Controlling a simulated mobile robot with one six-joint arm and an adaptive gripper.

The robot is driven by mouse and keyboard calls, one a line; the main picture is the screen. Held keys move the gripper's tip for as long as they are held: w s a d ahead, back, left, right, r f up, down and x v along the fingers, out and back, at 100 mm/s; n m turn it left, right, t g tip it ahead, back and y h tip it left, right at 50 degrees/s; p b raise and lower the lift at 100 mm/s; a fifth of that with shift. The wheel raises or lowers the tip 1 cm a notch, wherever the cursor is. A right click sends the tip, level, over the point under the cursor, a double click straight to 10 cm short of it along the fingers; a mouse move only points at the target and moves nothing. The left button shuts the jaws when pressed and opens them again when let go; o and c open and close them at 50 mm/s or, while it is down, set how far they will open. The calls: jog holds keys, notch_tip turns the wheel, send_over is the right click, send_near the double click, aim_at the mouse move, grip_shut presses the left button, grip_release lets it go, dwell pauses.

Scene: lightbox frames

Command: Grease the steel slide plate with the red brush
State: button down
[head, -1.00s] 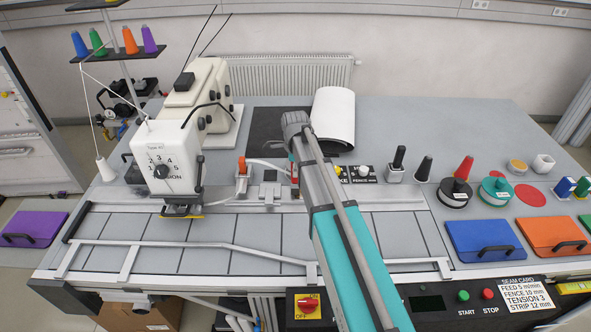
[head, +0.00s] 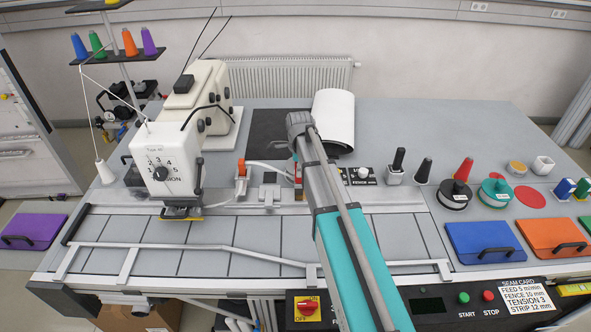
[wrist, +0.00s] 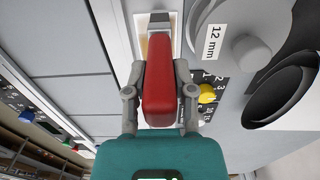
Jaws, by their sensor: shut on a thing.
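My gripper (wrist: 160,92) is shut on the red brush (wrist: 160,75), one finger on each side of its handle. The brush's grey metal end (wrist: 159,20) points to the top of the wrist view; I cannot make out its bristles. Under it lies a narrow pale strip with a tan edge (wrist: 142,24), perhaps the steel slide plate; I cannot tell whether the brush touches it. In the head view my arm hides most of the gripper, and only a little of the red shows beside it.
The cream sewing machine (head: 168,155) stands left of my arm, with an orange-topped fitting (head: 241,168) between them. Black and red cones (head: 463,170), spools and blue and orange cases (head: 486,240) sit at the right. In the wrist view a yellow knob (wrist: 207,93) is close beside the gripper.

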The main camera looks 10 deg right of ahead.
jog(key=shift+s+d, duration=0.25)
jog(key=shift+d, duration=0.85)
jog(key=shift+s+d, duration=0.15)
jog(key=shift+d, duration=0.65)
jog(key=shift+s+d, duration=0.15)
jog(key=shift+d, duration=0.75)
jog(key=shift+s+d, duration=0.2)
jog(key=shift+d, duration=0.6)
jog(key=shift+s+d, duration=0.15)
jog(key=shift+d, duration=0.75)
jog(key=shift+s+d, duration=0.15)
jog(key=shift+d, duration=0.65)
jog(key=shift+s+d, duration=0.15)
jog(key=shift+d, duration=0.6)
jog(key=shift+a, duration=0.1)
